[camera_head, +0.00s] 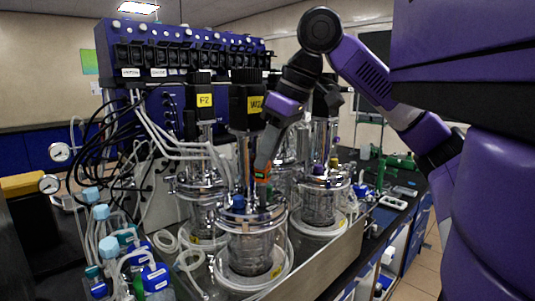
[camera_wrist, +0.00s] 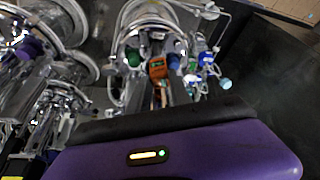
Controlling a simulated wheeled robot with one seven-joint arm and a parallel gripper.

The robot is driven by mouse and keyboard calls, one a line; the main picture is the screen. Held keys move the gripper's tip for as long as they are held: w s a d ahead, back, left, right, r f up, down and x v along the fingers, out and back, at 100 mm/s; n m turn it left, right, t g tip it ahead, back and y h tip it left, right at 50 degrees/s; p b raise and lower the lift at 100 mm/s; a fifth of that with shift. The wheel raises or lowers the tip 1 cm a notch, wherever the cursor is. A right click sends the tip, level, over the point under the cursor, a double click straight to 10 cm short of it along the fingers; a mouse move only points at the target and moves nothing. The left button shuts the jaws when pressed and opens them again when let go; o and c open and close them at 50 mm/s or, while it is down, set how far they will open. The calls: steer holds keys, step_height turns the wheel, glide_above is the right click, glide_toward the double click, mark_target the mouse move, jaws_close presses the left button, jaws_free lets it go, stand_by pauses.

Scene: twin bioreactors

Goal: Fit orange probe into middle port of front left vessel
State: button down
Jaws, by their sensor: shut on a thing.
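The orange probe (camera_head: 262,172) is held at the tip of my gripper (camera_head: 264,163), above the lid of the front vessel. It also shows in the wrist view (camera_wrist: 158,68), upright over a vessel's lid among blue and green caps. My gripper is shut on it. The front vessel (camera_head: 249,250) is a clear glass jar with a metal lid and a black motor labelled in yellow on top. A blue cap (camera_head: 238,202) sits on its lid. The middle port is not clearly visible, and I cannot tell whether the probe's lower end is in it.
Other glass vessels stand behind and to the right (camera_head: 318,205). Blue-capped bottles (camera_head: 103,225) and loose tubing crowd the left. A purple control unit (camera_head: 185,65) with cables stands behind. A low panel (camera_head: 318,262) runs along the front right.

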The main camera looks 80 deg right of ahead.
mark_target(269, 172)
steer(key=shift+f, duration=0.55)
steer(key=shift+f+b, duration=1)
steer(key=shift+f, duration=0.8)
stand_by(1.2)
steer(key=c, duration=1.1)
jaws_free()
steer(key=v, duration=0.7)
steer(key=shift+s+r, duration=0.2)
steer(key=shift+r, duration=0.15)
